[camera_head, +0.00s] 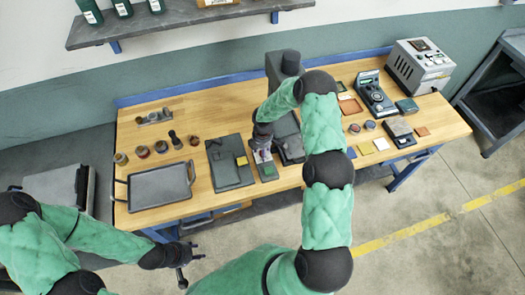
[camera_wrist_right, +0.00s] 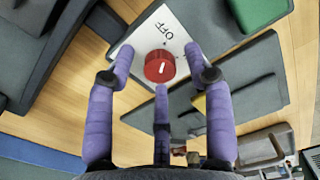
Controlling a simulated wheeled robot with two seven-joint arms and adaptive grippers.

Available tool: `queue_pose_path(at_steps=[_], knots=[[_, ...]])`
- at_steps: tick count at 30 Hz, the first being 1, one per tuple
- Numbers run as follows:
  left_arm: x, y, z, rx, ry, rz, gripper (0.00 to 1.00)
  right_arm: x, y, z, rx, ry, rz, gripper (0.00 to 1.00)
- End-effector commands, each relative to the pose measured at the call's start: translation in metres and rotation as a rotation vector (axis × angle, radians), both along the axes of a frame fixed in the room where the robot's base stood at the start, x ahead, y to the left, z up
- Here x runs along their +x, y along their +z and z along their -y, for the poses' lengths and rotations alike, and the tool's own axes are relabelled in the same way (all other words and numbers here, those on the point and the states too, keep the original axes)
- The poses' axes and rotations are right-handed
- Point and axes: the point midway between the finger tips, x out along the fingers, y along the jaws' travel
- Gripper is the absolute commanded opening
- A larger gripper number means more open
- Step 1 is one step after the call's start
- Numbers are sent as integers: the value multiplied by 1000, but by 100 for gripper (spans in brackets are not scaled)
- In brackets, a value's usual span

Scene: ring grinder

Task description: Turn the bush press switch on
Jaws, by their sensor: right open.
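The bush press switch is a round red knob (camera_wrist_right: 160,66) with a white line, on a white plate (camera_wrist_right: 168,32) in the right wrist view. The plate reads OFF, and the line points roughly towards that word. My right gripper (camera_wrist_right: 158,72) is open, with its purple fingers spread to both sides of the knob and a third finger below it. I cannot tell whether any finger touches it. In the head view the right arm largely hides the switch. The dark press (camera_head: 284,66) stands behind the arm. My left gripper (camera_head: 185,264) is open and empty before the bench.
The wooden bench (camera_head: 222,112) holds a grey tray (camera_head: 160,186), a dark flat case (camera_head: 229,163), several small pots on the left, and instruments (camera_head: 374,94) on the right. A shelf (camera_head: 180,22) hangs above. The floor in front is clear.

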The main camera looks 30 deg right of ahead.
Motion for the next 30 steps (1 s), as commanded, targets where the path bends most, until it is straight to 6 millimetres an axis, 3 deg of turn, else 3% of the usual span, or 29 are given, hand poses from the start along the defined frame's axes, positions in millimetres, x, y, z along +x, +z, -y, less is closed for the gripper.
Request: queue_pose_path(at_steps=[5, 11, 22, 30], knots=[[0, 0, 0, 0, 0, 0, 40, 0, 0, 0, 0, 0, 0, 53], [0, 0, 0, 0, 0, 0, 40, 0, 0, 0, 0, 0, 0, 2], [0, -5, 0, 0, 0, 0, 40, 0, -1, 0, 1, -26, 0, 0], [0, -26, 0, 0, 0, 0, 40, 1, -3, 0, -1, -168, 2, 0]])
